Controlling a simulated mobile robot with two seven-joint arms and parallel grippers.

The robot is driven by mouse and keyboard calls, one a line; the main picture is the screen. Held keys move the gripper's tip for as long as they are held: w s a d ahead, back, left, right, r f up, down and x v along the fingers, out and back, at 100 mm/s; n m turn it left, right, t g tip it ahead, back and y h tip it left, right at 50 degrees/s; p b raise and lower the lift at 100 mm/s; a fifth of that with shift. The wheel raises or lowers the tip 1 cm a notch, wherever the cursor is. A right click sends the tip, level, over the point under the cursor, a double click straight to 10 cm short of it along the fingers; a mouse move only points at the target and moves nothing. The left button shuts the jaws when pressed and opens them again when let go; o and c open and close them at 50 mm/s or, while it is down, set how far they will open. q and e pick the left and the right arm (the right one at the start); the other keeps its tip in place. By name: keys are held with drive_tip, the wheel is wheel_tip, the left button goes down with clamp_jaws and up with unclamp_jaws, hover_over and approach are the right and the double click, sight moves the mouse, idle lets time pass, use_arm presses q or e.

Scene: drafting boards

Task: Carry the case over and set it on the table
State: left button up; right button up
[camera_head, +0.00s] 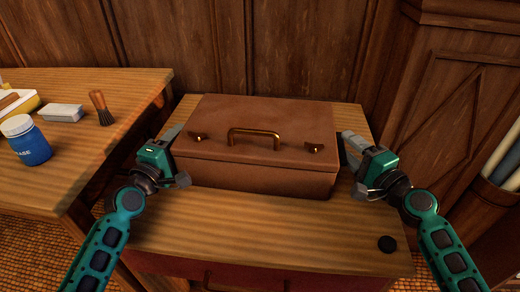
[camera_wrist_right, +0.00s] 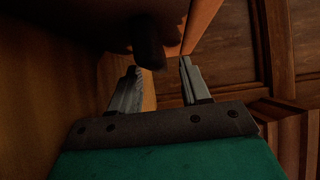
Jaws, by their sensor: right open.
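The brown case (camera_head: 255,155) with a brass top handle (camera_head: 253,137) and two latches sits flat and closed on a wooden cabinet top (camera_head: 270,225). My left gripper (camera_head: 179,157) is at the case's left end, its fingers spread apart. My right gripper (camera_head: 350,160) is at the right end, also open. In the right wrist view, a dark stub (camera_wrist_right: 148,45) shows between and beyond the open fingers (camera_wrist_right: 160,75). I cannot tell whether either gripper touches the case.
A wooden table (camera_head: 100,88) at left bears a blue jar (camera_head: 28,142), a pale block (camera_head: 63,113) and a brush (camera_head: 101,108). A small black disc (camera_head: 386,244) lies at the cabinet's front right. Wood panelling (camera_head: 270,50) closes the back. Rolls (camera_head: 505,160) stand at far right.

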use_arm(q)
drive_tip(key=shift+w+d, duration=0.15)
drive_tip(key=shift+w, duration=0.4)
use_arm(e)
drive_tip(key=shift+x, duration=1.05)
use_arm(q)
drive_tip(key=shift+c, duration=0.5)
use_arm(e)
drive_tip(key=shift+c, duration=0.5)
use_arm(q)
clamp_jaws()
use_arm(e)
clamp_jaws()
use_arm(q)
drive_tip(key=shift+r, duration=0.3)
use_arm(e)
drive_tip(key=shift+r, duration=0.25)
